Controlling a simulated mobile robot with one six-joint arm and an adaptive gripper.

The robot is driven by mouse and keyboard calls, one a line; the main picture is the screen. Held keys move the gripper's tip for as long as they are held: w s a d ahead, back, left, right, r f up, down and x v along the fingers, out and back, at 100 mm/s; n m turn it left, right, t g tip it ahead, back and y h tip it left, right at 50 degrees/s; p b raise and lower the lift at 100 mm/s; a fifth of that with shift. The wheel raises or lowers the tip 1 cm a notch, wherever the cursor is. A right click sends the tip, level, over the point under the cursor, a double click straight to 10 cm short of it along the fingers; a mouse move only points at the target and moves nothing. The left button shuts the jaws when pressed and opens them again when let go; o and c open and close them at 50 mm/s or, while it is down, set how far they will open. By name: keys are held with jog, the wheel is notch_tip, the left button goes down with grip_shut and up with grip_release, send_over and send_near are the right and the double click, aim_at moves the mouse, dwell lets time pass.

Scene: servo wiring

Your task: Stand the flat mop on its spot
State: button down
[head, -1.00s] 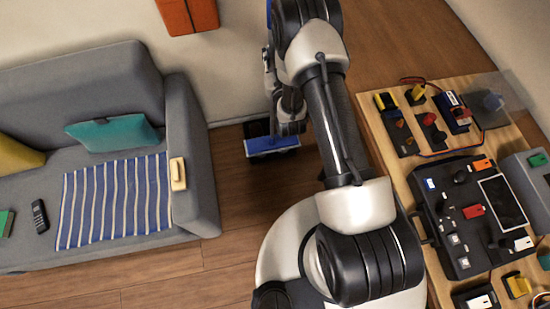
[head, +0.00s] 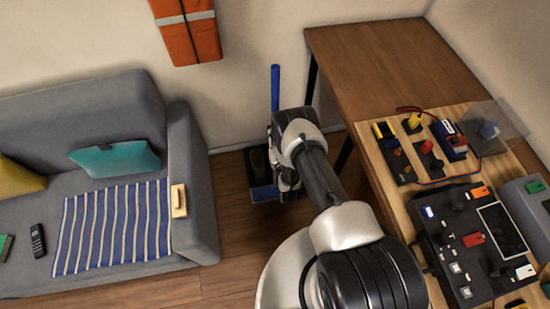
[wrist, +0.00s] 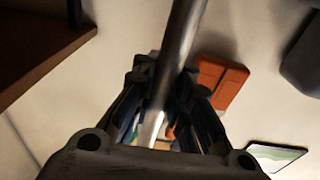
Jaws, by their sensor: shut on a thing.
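The flat mop stands about upright in the gap between the sofa and the table. Its blue upper handle (head: 275,88) rises above my arm in the head view, and its blue head (head: 264,193) is low, at the floor. My gripper (wrist: 170,80) is shut on the mop's grey pole (wrist: 182,35), which runs between its fingers in the wrist view. In the head view my arm hides most of the pole and the gripper. A dark flat patch (head: 257,160) lies behind the mop head by the wall; whether the head overlaps it I cannot tell.
A grey sofa (head: 190,160) stands to the left. A brown table (head: 385,50) and a wooden bench top (head: 398,172) full of devices are to the right. An orange bag (head: 187,40) hangs on the wall and also shows in the wrist view (wrist: 222,82).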

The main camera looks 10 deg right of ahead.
notch_tip(320, 180, down, 13)
jog(key=b, duration=0.5)
jog(key=shift+b, duration=0.3)
jog(key=shift+f, duration=0.2)
jog(key=c, duration=1.5)
grip_release()
jog(key=shift+c, duration=0.2)
